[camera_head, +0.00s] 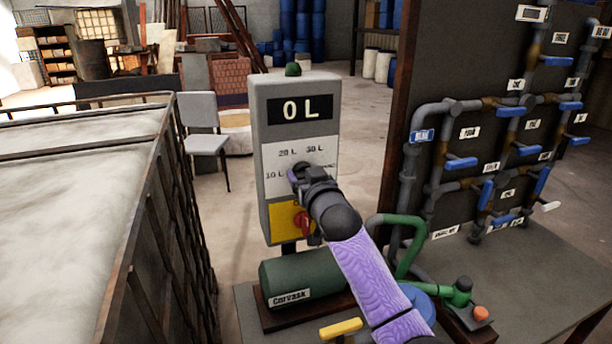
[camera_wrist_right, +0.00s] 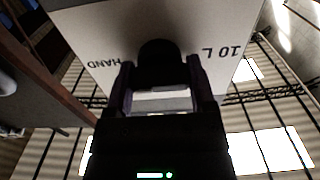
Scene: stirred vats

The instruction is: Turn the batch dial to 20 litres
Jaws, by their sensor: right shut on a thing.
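The grey control box (camera_head: 261,150) stands upright and its display (camera_head: 300,109) reads "0 L". Below it a white dial plate (camera_head: 279,157) carries the marks 10 L, 20 L and 30 L; the right-hand mark is partly covered. My right gripper (camera_head: 299,174) is at the plate, hiding most of the dial in the head view. In the right wrist view, the dark round dial (camera_wrist_right: 160,52) sits between my right gripper's two fingers (camera_wrist_right: 160,85), which are shut on it. That view shows "10 L" and "HAND" upside down. The dial's pointer cannot be made out. My left gripper is not seen.
A red switch (camera_head: 302,222) on a yellow panel is just below my right gripper. A pipe board with blue-handled valves (camera_head: 461,163) stands right, a railed vat (camera_head: 70,220) left.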

